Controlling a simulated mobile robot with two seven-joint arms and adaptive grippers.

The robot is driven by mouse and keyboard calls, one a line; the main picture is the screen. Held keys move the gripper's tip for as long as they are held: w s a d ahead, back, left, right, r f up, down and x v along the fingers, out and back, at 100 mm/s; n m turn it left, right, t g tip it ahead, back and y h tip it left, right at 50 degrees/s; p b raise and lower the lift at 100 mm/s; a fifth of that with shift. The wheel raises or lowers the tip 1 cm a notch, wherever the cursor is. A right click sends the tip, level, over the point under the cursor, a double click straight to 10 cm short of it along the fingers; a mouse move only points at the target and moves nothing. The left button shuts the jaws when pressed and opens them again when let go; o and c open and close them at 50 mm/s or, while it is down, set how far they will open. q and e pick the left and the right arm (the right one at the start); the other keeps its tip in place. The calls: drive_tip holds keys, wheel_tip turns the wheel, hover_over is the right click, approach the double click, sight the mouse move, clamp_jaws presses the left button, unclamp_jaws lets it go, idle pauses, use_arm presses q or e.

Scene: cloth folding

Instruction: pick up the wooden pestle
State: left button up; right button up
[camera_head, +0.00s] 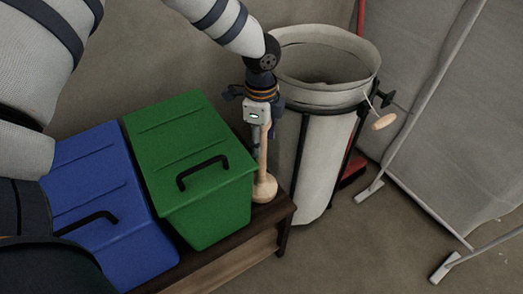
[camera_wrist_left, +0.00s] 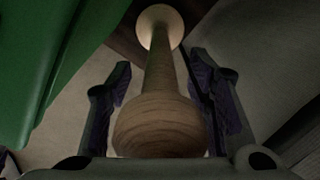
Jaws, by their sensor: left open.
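The wooden pestle (camera_head: 265,188) stands upright on the dark wooden table, just right of the green bin, in the head view. My left gripper (camera_head: 262,145) points down over its upper part and hides some of it. In the left wrist view the pestle (camera_wrist_left: 160,105) lies between the two fingers, its thick rounded end near the camera and its far end at the top. The fingers of my left gripper (camera_wrist_left: 163,85) are open, one on each side of the pestle, with a gap visible at least on the left. My right gripper is not in view.
The green bin (camera_head: 185,150) with a black handle stands close left of the pestle, and a blue bin (camera_head: 95,190) stands beside it. A grey bag on a black frame (camera_head: 318,165) stands close on the right. The table edge (camera_head: 285,208) is just beyond the pestle.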

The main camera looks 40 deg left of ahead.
use_arm(q)
drive_tip(key=shift+r, duration=0.1)
clamp_jaws()
